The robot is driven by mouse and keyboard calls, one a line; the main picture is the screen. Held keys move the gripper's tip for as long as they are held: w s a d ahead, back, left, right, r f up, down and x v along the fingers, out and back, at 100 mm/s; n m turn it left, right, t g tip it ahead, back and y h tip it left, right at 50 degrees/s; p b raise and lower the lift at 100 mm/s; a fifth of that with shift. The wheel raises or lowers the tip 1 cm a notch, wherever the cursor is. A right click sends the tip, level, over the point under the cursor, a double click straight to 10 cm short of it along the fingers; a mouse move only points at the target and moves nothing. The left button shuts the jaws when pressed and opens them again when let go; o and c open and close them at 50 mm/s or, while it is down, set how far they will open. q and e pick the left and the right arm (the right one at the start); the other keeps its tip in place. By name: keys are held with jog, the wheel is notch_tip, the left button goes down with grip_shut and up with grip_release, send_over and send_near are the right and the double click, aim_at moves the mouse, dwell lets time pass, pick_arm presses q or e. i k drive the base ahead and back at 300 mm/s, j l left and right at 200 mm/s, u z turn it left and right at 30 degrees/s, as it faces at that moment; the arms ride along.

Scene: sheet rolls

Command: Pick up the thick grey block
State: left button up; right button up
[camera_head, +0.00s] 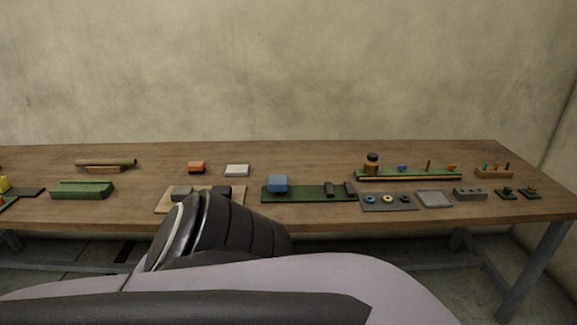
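Two dark grey blocks lie on a tan board (169,207) near the front edge of the table: a left block (181,191) and a right block (221,190). Part of my arm covers the front of this board and may hide the lower side of the blocks. I cannot tell from here which block is thicker. Neither of my grippers shows in the head view; only a large dark and pale arm part fills the lower middle.
Several small fixtures crowd the right. The back middle strip is clear.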

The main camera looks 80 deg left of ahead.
aim_at(178, 194)
jog(key=u, duration=3.15)
